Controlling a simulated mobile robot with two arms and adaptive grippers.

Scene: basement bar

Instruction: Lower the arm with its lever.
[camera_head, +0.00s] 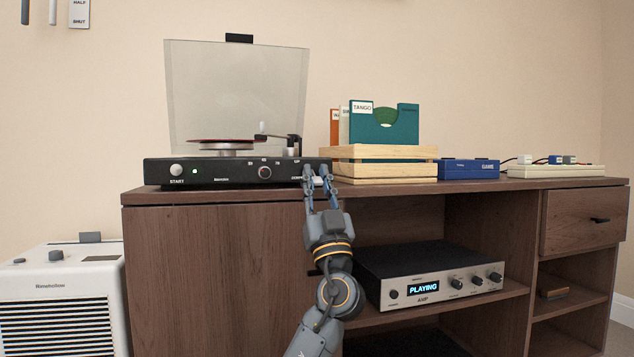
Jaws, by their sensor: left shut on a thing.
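The black record player (230,172) stands on the left part of the wooden cabinet with its clear lid (236,95) raised. A dark red record (222,141) lies on its platter. The tonearm (272,137) shows thin and dark at the right of the platter; I cannot tell whether its needle touches the record. My left gripper (318,178) is at the front right corner of the record player, beside the "UP" marking. It is shut on a small pale piece there, likely the lever, mostly hidden between the fingertips. My right gripper is not in view.
A wooden crate (385,153) of record sleeves stands close right of the record player. A blue game box (468,168) and a pale board (556,171) sit farther right. An amplifier (430,275) reading "PLAYING" sits on the shelf below. A white appliance (65,300) stands left.

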